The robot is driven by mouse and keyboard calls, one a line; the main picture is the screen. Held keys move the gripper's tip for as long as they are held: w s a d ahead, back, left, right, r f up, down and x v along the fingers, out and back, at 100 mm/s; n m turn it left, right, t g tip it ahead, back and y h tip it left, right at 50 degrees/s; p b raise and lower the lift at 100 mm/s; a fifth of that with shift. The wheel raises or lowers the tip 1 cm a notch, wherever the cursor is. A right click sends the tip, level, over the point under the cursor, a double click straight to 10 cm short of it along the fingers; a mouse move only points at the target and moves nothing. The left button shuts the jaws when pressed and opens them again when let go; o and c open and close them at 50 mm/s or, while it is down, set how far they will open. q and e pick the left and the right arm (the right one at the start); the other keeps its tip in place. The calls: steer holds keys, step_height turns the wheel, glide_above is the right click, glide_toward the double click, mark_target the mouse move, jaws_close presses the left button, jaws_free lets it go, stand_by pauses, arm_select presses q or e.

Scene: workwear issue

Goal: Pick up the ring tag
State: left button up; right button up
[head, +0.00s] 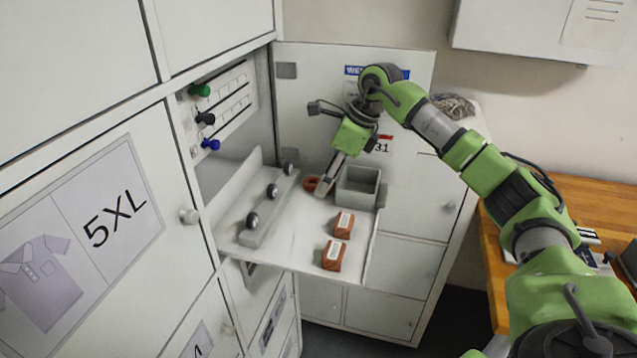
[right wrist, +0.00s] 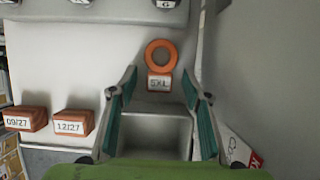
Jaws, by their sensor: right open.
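The ring tag is an orange ring (right wrist: 161,57) with a small white printed label (right wrist: 160,84) below it in the right wrist view. In the head view the ring (head: 311,184) lies on the white shelf board (head: 300,232), left of a grey open box. My right gripper (head: 328,186) reaches down just beside the ring, which it partly hides. In the right wrist view my right gripper (right wrist: 162,92) is open and empty, its fingers spread to either side of the label, with the ring ahead of the tips. My left gripper is not in view.
The grey open box (head: 345,198) stands close to the right gripper. Two red-brown blocks with labels (head: 343,224) (head: 332,254) sit toward the shelf's front. A grey rack with round knobs (head: 250,236) runs along the left. A cabinet door panel (head: 310,75) stands behind.

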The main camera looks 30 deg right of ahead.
steer(key=c, duration=0.9)
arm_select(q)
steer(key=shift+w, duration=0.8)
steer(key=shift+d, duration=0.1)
arm_select(e)
steer(key=shift+r, duration=0.15)
steer(key=shift+r+b, duration=0.55)
arm_select(q)
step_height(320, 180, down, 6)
steer(key=b, duration=0.5)
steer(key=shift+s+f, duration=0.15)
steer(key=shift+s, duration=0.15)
arm_select(e)
steer(key=s+a+r, duration=0.3)
steer(key=r, duration=0.1)
steer(key=s+a+r, duration=0.3)
steer(key=s, duration=0.1)
steer(key=s+a+r, duration=0.3)
steer(key=r, duration=0.1)
steer(key=shift+s+r, duration=0.35)
steer(key=shift+s, duration=0.05)
